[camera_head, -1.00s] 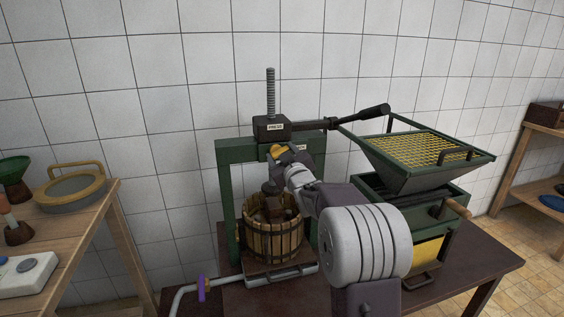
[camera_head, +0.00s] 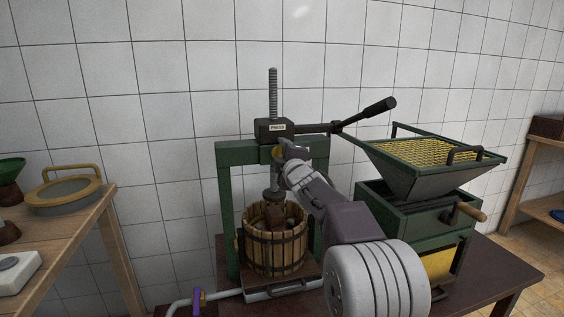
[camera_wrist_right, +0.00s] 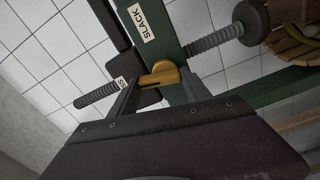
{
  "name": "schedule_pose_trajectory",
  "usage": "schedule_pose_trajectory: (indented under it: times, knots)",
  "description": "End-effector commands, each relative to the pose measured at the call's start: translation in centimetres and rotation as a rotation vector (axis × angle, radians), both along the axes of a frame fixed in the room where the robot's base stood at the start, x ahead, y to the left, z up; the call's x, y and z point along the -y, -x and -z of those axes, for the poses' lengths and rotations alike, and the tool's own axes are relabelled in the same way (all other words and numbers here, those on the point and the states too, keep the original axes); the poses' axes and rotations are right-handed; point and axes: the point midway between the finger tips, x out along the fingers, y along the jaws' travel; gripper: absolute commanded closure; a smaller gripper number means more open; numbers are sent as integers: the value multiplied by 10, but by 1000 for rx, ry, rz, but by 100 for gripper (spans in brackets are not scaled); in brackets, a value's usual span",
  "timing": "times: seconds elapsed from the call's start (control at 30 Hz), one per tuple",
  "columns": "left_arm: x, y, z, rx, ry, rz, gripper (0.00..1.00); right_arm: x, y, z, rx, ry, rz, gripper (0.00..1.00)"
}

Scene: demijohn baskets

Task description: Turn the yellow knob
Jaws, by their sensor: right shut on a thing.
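The yellow knob (camera_wrist_right: 161,76) sits on the green crossbar of the press (camera_head: 225,152), beside a white "SLACK" label (camera_wrist_right: 144,22). In the right wrist view it lies between the two finger ends of my right gripper (camera_wrist_right: 158,92), which is shut on it. In the head view my right gripper (camera_head: 283,151) reaches the crossbar and covers nearly all of the knob and the label. My left gripper is not in view.
A black box labelled PRESS (camera_head: 265,131) with a lever (camera_head: 365,115) tops the frame. A slatted basket (camera_head: 275,250) stands below my gripper. A green hopper (camera_head: 400,180) stands close on the right. A wooden shelf (camera_head: 85,215) is at the left.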

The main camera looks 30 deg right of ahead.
Motion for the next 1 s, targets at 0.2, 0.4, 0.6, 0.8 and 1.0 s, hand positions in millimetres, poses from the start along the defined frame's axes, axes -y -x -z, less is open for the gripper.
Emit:
schedule_pose_trajectory:
  times: [0.2, 0.4, 0.6, 0.8, 1.0]
  knots:
    - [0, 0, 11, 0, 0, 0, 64, -2, -1, 2, -31, 124, -1, 84]
    - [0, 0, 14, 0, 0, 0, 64, -2, -1, 2, -49, 194, 0, 84]
    - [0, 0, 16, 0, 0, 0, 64, -2, -1, 2, -57, 224, -1, 84]
    - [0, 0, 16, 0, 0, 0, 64, -3, -1, 2, -59, 232, -1, 84]
    - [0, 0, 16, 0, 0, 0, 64, -2, -1, 2, -60, 231, -1, 84]
